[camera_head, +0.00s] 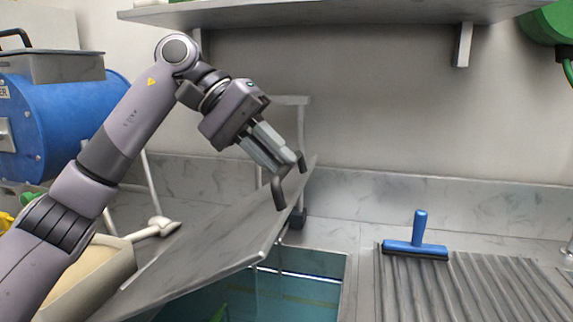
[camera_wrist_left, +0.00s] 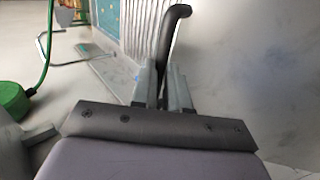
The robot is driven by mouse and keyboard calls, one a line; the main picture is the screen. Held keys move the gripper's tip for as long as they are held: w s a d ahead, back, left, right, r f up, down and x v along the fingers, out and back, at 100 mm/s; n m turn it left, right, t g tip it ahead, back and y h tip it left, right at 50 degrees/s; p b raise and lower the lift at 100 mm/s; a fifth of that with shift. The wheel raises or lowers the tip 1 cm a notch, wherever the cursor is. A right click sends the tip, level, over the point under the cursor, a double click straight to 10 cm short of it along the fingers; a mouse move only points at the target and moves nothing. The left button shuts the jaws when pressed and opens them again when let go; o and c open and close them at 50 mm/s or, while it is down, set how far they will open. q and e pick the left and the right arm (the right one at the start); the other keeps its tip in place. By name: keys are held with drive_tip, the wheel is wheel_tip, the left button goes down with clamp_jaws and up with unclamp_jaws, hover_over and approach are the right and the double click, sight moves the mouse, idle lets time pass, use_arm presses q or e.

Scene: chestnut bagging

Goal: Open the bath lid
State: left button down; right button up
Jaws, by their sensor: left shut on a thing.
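The bath lid (camera_head: 205,238) is a grey metal panel in the head view. It is tilted up, its right side raised, over the bath (camera_head: 300,290), whose teal interior shows below. The lid's dark bent handle (camera_head: 280,190) stands at its upper right edge. My left gripper (camera_head: 283,166) is shut on the handle. In the left wrist view the fingers (camera_wrist_left: 163,90) close around the dark handle (camera_wrist_left: 176,28), with the pale lid surface (camera_wrist_left: 240,70) to the right. My right gripper is in neither view.
A blue squeegee (camera_head: 416,240) lies on a ribbed drainboard (camera_head: 450,290) at the right. A beige container (camera_head: 95,265) stands left of the lid. A blue drum (camera_head: 50,120) is at the far left. A grey shelf (camera_head: 330,12) hangs above.

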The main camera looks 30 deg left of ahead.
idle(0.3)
use_arm(q)
drive_tip(key=c, duration=1.1)
unclamp_jaws()
drive_tip(key=p+v, duration=0.1)
drive_tip(key=v, duration=0.6)
drive_tip(key=shift+a, duration=0.1)
clamp_jaws()
